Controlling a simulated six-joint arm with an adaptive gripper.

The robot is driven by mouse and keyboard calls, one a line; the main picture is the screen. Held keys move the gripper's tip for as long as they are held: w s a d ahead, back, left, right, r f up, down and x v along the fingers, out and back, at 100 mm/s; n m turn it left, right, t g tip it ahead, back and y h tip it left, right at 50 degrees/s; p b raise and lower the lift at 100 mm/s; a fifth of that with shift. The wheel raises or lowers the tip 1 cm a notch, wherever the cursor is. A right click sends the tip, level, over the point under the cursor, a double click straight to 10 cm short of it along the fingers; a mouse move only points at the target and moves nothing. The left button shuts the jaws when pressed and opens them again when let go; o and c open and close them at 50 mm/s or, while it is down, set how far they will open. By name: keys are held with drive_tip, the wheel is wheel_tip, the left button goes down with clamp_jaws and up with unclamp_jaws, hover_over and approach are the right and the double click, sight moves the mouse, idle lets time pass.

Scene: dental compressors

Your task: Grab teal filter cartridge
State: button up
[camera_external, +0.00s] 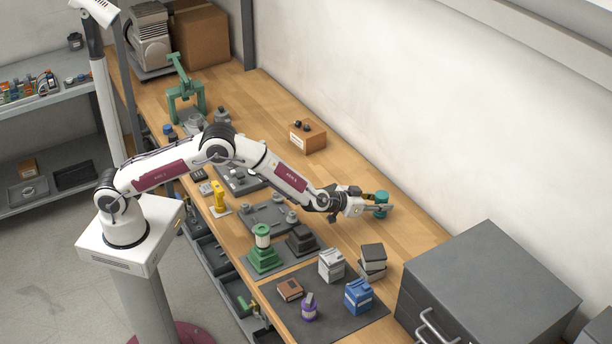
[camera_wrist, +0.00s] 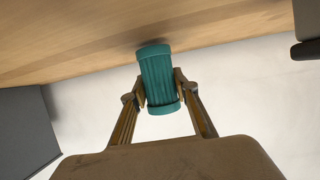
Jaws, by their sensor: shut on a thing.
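The teal filter cartridge (camera_external: 381,199) is a small ribbed cylinder near the back right of the wooden bench, close to the wall. My gripper (camera_external: 378,209) reaches it from the left and is shut on it. In the wrist view the cartridge (camera_wrist: 159,80) sits between the two fingers of my gripper (camera_wrist: 160,92), with a finger against each side. Its rims at both ends are visible. A dark shadow lies on the wood by one end; I cannot tell whether it touches the bench.
A dark grey drawer cabinet (camera_external: 490,280) stands to the right. Stacked grey boxes (camera_external: 372,260), a white carton (camera_external: 332,265), a blue carton (camera_external: 358,296) and a green-based part (camera_external: 264,252) stand in front. A cardboard box (camera_external: 308,137) is farther back. Bare wood surrounds the cartridge.

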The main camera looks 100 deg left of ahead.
wheel_tip(320, 180, up, 9)
drive_tip(key=shift+r, duration=0.15)
idle(0.4)
drive_tip(key=shift+a, duration=0.1)
idle(0.5)
